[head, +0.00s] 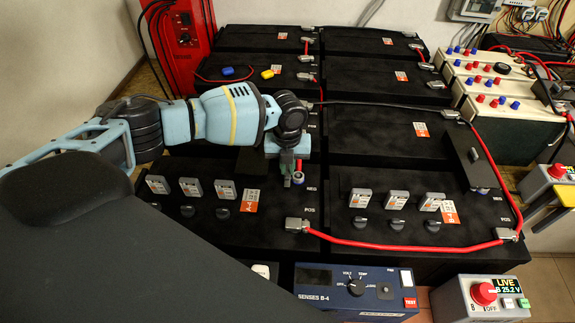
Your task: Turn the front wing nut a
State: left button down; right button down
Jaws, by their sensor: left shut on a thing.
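My left gripper (289,167) reaches in from the left and points down at the NEG terminal of the front left black battery (250,228). Its fingers are shut at that terminal, around what seems to be the front wing nut a, which the fingers mostly hide. A small red piece and a pale, bluish ring (298,179) show just beside and below the fingertips. The nut's angle cannot be told. My right gripper is not in view.
A red cable (400,248) runs from the front left battery's POS clamp (297,225) to the front right battery. A blue meter box (352,290) and a grey box with a red button (482,293) stand in front. A red charger (182,40) stands behind left.

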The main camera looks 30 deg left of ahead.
pick_arm(q)
jog(key=n+p, duration=0.1)
jog(key=n, duration=0.3)
jog(key=shift+r+p, duration=0.15)
jog(key=shift+p, duration=0.15)
jog(key=n+p, duration=0.1)
jog(key=n, duration=0.3)
jog(key=shift+n, duration=0.4)
jog(key=n+p, duration=0.1)
jog(key=n, duration=0.4)
jog(key=shift+p, duration=0.35)
jog(key=shift+n+p, duration=0.35)
jog(key=shift+n, duration=1.45)
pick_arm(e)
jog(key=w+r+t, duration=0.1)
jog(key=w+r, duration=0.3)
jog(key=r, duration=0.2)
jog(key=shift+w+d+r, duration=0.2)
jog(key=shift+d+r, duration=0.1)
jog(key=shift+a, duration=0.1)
pick_arm(q)
jog(key=c, duration=1.5)
grip_release()
